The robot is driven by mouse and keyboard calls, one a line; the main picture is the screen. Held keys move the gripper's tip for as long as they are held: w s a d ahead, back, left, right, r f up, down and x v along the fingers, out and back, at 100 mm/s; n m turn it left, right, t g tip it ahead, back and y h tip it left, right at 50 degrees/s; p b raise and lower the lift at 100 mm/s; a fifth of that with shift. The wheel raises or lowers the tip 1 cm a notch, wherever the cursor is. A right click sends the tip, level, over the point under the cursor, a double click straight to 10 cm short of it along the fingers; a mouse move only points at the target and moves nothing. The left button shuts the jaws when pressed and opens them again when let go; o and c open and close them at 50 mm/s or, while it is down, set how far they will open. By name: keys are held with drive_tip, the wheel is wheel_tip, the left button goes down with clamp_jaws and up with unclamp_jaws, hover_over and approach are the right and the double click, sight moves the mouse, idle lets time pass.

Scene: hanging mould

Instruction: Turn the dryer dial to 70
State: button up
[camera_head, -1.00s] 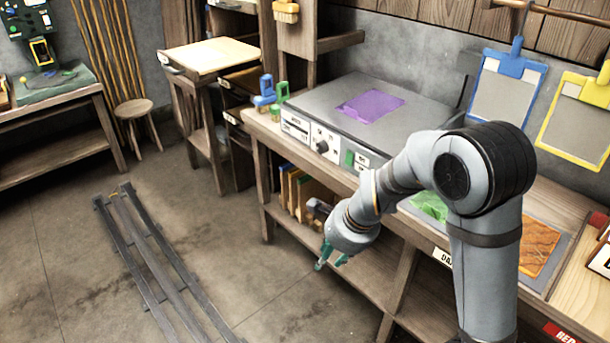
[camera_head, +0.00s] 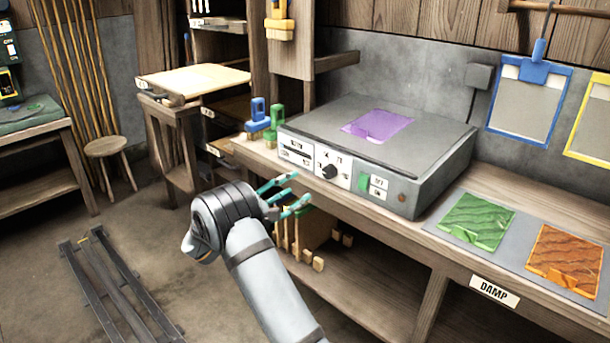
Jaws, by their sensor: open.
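The dryer (camera_head: 420,153) is a grey flat-topped box on the wooden bench, with a purple sheet (camera_head: 378,125) lying on its top. Its dial (camera_head: 329,171) is a black knob on a white front panel with small markings. I cannot read the dial's numbers or its exact setting. A green switch (camera_head: 363,181) sits to the right of the dial. My gripper (camera_head: 292,192) is open and empty, with green fingertips. It appears in front of the bench, to the left of and below the dial, apart from it.
Blue (camera_head: 258,117) and green (camera_head: 274,124) handled tools stand left of the dryer. A green sheet (camera_head: 476,221) and an orange sheet (camera_head: 565,253) lie on a grey mat to the right, above a DAMP label (camera_head: 494,291). Metal rails (camera_head: 117,289) lie on the floor.

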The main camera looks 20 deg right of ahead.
sight(326, 174)
drive_tip(key=w+d+n, duration=0.1)
drive_tip(key=d, duration=0.2)
drive_tip(key=d+n, duration=0.1)
drive_tip(key=d, duration=0.3)
drive_tip(key=w+d+n, duration=0.1)
drive_tip(key=d, duration=0.2)
drive_tip(key=shift+w+d+r+g+h+b, duration=0.15)
drive_tip(key=shift+w+r+g+h+b, duration=0.15)
drive_tip(key=shift+r+g+h+b, duration=0.1)
drive_tip(key=shift+c, duration=0.6)
drive_tip(key=c, duration=1)
